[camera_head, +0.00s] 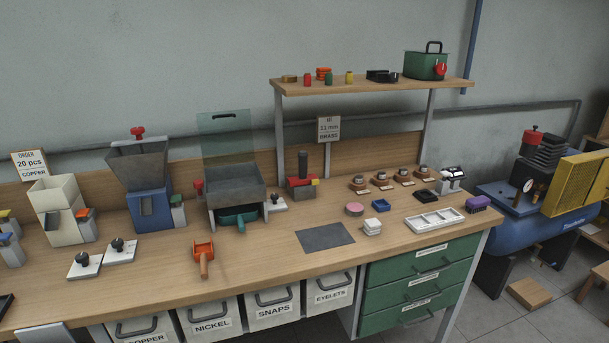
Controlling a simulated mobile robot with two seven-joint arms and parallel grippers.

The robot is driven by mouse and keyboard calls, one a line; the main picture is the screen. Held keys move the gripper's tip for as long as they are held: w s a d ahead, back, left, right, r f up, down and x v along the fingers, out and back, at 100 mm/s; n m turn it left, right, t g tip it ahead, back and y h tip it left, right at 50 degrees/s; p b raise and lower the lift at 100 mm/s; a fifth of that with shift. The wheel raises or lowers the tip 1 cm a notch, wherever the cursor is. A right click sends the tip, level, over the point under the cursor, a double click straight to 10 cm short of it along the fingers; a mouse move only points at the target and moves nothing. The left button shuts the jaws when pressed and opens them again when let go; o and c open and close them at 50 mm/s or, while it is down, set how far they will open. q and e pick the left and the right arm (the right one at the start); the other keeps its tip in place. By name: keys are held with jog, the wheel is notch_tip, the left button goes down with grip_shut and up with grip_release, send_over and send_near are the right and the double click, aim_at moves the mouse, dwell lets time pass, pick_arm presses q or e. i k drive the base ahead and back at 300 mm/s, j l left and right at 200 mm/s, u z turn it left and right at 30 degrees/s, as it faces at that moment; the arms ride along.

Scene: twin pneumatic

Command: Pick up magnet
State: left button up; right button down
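No thing on the workbench (270,254) is plainly a magnet, and I cannot tell which one it is. Small candidates stand apart on the bench: a pink round disc (354,209), a blue small tray (381,205), a stack of white squares (372,227) and a purple brush-like block (478,203). An orange scoop (203,257) lies near the front middle. A grey block with a dark post and red and yellow parts (301,187) stands at the back. Neither of my grippers shows in the head view.
Hopper machines (150,205) fill the left and middle back. A grey mat (325,237) lies bare at the front. A white compartment tray (435,220) is at right. A shelf (375,86) overhangs the back. A blue compressor (545,235) stands right of the bench.

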aim_at(303, 178)
jog(key=l+u, duration=0.1)
jog(key=u, duration=0.35)
jog(key=i+l+u, duration=0.1)
jog(key=u, duration=0.4)
jog(key=l+u, duration=0.25)
jog(key=l, duration=0.2)
jog(key=k+l+u, duration=0.1)
jog(key=l+u, duration=0.2)
jog(key=l, duration=0.15)
